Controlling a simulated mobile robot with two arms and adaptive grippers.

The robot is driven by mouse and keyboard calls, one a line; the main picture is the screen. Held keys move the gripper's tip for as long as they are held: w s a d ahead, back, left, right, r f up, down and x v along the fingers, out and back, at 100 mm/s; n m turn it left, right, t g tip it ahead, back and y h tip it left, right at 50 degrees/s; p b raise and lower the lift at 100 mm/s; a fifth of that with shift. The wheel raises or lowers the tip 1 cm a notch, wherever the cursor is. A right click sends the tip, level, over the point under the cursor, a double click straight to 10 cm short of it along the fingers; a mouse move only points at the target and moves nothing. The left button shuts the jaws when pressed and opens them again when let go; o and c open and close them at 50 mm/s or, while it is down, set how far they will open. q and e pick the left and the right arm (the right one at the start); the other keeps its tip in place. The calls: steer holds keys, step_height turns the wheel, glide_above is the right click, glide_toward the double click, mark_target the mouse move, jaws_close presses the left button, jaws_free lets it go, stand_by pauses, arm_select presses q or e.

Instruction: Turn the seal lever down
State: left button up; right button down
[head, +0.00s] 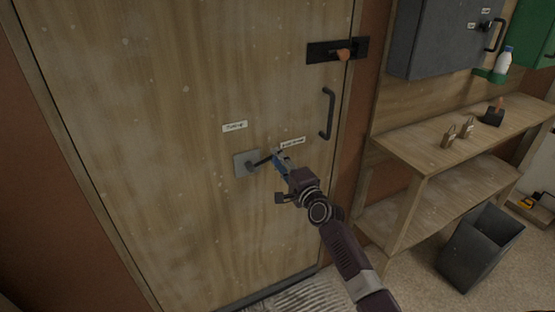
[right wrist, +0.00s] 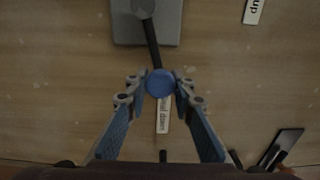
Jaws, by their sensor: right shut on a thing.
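The seal lever is a dark rod on a square grey plate (head: 246,163) low on the wooden door. In the head view the rod (head: 263,160) points right and slightly up, towards a small white label (head: 292,142). My right gripper (head: 279,158) is at the rod's outer end. In the right wrist view the rod (right wrist: 152,45) ends in a round blue knob (right wrist: 160,82), and my right gripper (right wrist: 160,90) is shut on it, one finger on each side. A label reading "down" (right wrist: 163,115) lies just beyond the knob. My left gripper is not in view.
A second label (head: 234,126) sits above the plate. The door also has a black pull handle (head: 327,113) and a dark latch with an orange knob (head: 343,55). A wooden shelf (head: 435,150) and a grey bin (head: 480,245) stand to the right.

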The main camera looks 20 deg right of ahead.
steer(key=shift+f, duration=0.15)
steer(key=c, duration=1.7)
jaws_free()
steer(key=shift+o, duration=0.2)
steer(key=shift+s, duration=0.1)
steer(key=s, duration=1.2)
steer(key=shift+d, duration=0.25)
steer(key=shift+w, duration=0.1)
